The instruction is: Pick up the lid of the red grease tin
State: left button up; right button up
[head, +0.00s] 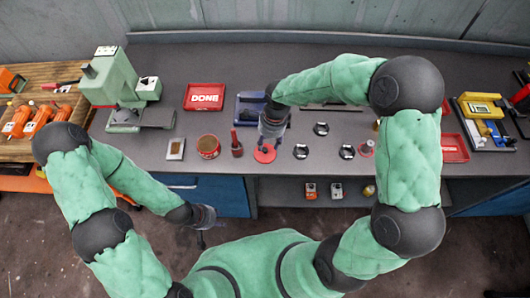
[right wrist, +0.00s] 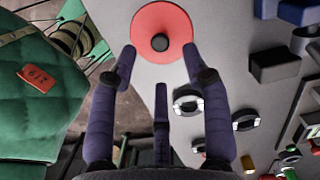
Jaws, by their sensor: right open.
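The lid is a flat red disc (head: 264,156) with a dark knob in its middle. It lies on the grey bench near the front edge, and it also shows at the top of the right wrist view (right wrist: 150,18). The red grease tin (head: 208,147) stands uncovered to the left, with tan contents showing. My right gripper (head: 268,142) is open and empty above the lid; in the right wrist view its three fingers (right wrist: 158,70) are spread, with the lid beyond their tips. My left gripper (head: 202,217) hangs in front of the bench, away from everything; its fingers are unclear.
A dark red bottle (head: 236,144) stands between tin and lid. Black-and-silver rings (head: 301,151) lie to the right. A red tray marked DONE (head: 205,97), a green press (head: 112,75) and a framed plate (head: 176,149) are to the left. A blue fixture (head: 250,105) sits behind my right gripper.

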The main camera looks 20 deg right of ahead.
aim_at(265, 149)
jog(key=f, duration=0.3)
jog(key=f+b, duration=0.1)
jog(key=shift+w+a+f, duration=0.15)
jog(key=shift+a+f, duration=0.25)
grip_shut()
